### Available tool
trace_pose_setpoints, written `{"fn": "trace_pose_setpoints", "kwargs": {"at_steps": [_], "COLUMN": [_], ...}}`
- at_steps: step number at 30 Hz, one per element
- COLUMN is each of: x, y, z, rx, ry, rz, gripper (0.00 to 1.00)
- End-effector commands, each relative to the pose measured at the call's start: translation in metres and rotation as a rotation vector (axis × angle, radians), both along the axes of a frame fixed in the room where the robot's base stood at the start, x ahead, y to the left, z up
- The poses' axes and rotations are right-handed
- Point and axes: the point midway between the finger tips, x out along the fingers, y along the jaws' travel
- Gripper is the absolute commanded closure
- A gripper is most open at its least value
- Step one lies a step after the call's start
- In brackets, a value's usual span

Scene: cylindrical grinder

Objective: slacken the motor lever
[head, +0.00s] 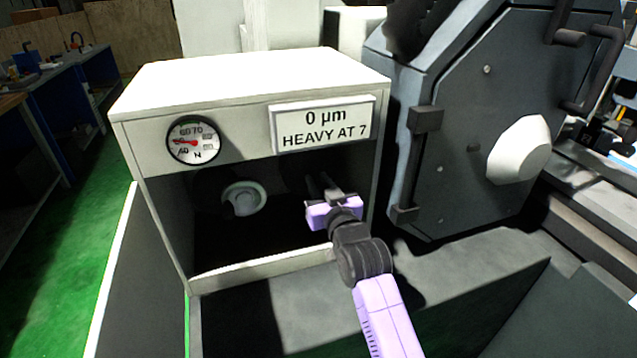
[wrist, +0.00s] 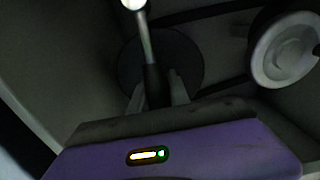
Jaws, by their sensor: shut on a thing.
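The motor lever (wrist: 147,45) shows in the wrist view as a thin metal rod with a dark lower part and a pale round knob at the top edge. My gripper (wrist: 157,92) has its two fingers on either side of the dark lower part and is shut on it. In the head view my gripper (head: 326,184) reaches into the open front of the white housing (head: 160,222), at its right side. There the lever is too dark and covered to make out clearly.
A pale pulley (head: 243,198) sits left of my gripper inside the housing; it also shows in the wrist view (wrist: 285,52). Above the opening are a dial gauge (head: 194,141) and a sign (head: 322,124) reading "0 µm HEAVY AT 7". A dark machine guard (head: 470,140) stands close on the right.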

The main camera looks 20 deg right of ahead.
Motion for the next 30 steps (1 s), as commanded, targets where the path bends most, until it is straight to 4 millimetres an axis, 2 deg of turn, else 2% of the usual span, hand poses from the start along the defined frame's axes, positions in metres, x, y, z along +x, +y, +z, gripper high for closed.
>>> {"fn": "trace_pose_setpoints", "kwargs": {"at_steps": [19,30], "x": [-0.002,-0.017], "y": [0.000,0.000], "z": [-0.004,-0.011], "rx": [0.000,0.000], "ry": [-0.014,-0.167], "rz": [0.000,0.000], "gripper": [1.00,1.00]}}
